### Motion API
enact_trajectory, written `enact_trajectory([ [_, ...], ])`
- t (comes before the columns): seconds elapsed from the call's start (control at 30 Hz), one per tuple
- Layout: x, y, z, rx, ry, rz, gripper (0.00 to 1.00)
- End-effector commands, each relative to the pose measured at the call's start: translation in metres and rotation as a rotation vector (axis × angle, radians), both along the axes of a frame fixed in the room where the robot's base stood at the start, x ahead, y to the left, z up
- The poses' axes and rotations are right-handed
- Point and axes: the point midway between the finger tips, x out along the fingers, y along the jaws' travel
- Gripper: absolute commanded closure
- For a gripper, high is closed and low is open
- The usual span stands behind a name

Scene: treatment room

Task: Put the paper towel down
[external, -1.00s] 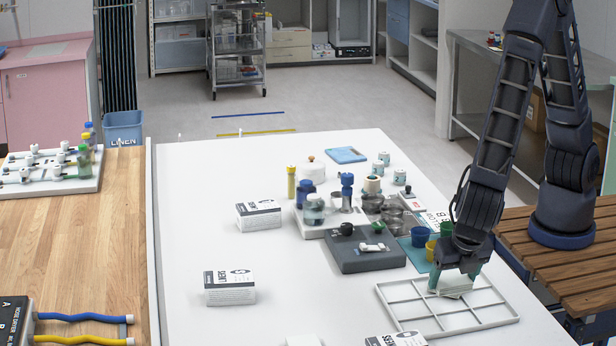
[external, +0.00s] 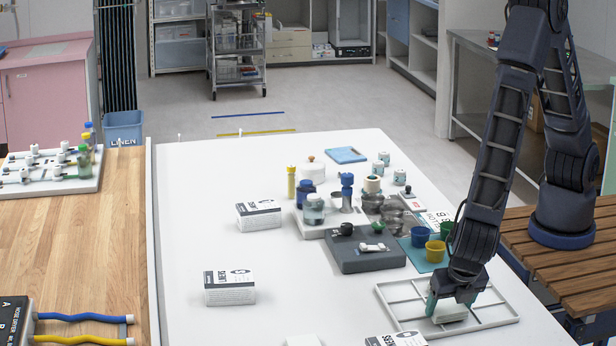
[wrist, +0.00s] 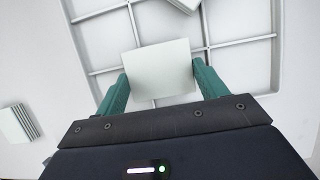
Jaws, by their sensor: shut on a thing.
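The paper towel is a pale, off-white folded piece (external: 450,313), and it also shows in the wrist view (wrist: 158,70). My gripper (external: 447,306) is shut on it, with a teal finger on each side; the fingers also show in the wrist view (wrist: 158,88). The towel is over the white divided tray (external: 389,294), low near its grid. I cannot tell whether it touches the tray. The dark gripper body hides part of the towel in the external view.
A white labelled box (external: 395,339) stands in front of the tray. Yellow (external: 436,251) and blue (external: 420,236) cups stand behind it on a teal mat. A dark grey block (external: 365,252) is to the left. The white table's left front is mostly clear.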

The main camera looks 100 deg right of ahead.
Motion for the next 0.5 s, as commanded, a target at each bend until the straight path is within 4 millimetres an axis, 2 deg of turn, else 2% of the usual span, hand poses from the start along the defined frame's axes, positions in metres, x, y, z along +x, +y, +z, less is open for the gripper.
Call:
enact_trajectory([
  [0.17,0.0000,0.0000,-0.0048,0.000,0.000,0.001,0.49],
  [0.2,0.0000,0.0000,-0.0049,0.000,0.000,0.001,0.25],
  [0.3,0.0000,0.0000,-0.0047,0.000,0.000,0.000,0.07],
  [0.5,0.0000,-0.0001,-0.0046,0.000,0.000,0.000,0.07],
])
